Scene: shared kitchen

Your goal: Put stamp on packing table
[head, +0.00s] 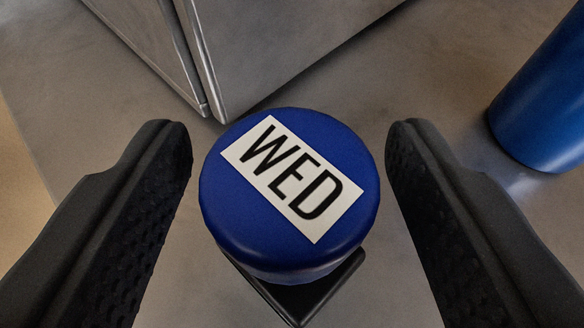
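The stamp (226,198) has a round blue top with a white label reading "WED". A dark, square-cornered base shows under its near side. It stands on a grey surface (75,95) in the middle of the head view. My gripper (289,145) is open, with one black finger on each side of the stamp. There is a visible gap between the stamp and each finger. The packing table cannot be told apart from the surface in this view.
A grey metal box-like object (275,45) with a vertical seam stands just behind the stamp. A blue cylinder (550,100) stands at the right. The grey surface ends along an edge at the left.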

